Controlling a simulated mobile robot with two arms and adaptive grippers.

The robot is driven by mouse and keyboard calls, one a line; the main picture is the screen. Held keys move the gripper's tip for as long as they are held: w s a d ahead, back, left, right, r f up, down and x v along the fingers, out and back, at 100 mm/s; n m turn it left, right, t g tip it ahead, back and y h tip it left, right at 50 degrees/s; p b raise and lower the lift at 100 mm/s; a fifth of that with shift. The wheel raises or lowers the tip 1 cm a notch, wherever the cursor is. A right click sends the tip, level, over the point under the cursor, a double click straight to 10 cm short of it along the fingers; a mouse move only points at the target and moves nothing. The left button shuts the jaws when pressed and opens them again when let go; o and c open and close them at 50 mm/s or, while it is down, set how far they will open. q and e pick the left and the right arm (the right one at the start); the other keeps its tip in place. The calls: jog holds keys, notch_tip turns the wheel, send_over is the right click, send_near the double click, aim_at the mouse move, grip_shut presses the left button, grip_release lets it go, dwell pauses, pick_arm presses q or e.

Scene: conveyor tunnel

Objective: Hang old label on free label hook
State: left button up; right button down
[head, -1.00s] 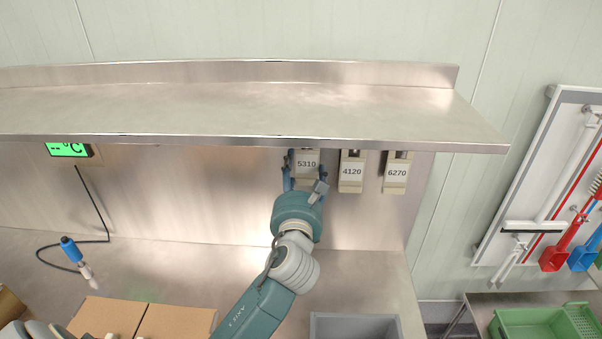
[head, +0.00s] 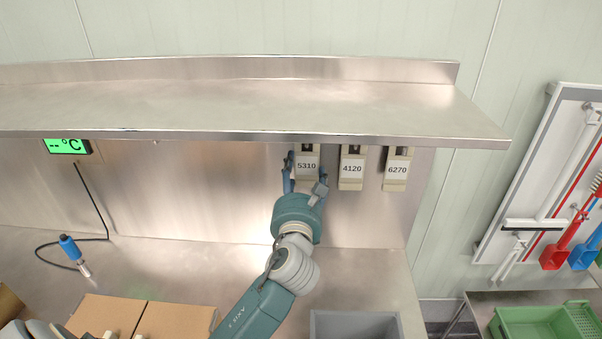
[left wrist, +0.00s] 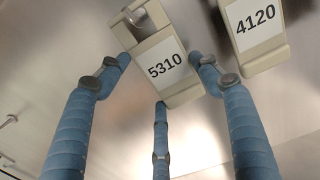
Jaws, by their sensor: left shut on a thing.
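The label marked 5310 (head: 306,167) is a beige tag with a white number plate, just below the shelf's front edge. My left gripper (head: 304,184) is shut on it, its blue fingers at both sides and one below. In the left wrist view the 5310 label (left wrist: 166,68) is tilted, with a metal hook part (left wrist: 133,14) at its top opening; whether its weight rests there I cannot tell. Label 4120 (head: 352,170) and label 6270 (head: 396,170) hang to its right. A small bare hook (left wrist: 9,121) shows at the left wrist view's left edge. My right gripper is not seen.
The steel shelf (head: 230,105) overhangs the labels closely. A green temperature display (head: 67,146) with a cabled blue probe (head: 70,247) is at left. Cardboard boxes (head: 140,318) and a grey bin (head: 355,325) stand below.

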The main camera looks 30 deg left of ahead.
pick_arm(q)
jog(key=shift+f, duration=0.2)
jog(key=o, duration=1.9)
jog(key=shift+o, duration=0.2)
jog(key=v, duration=1.2)
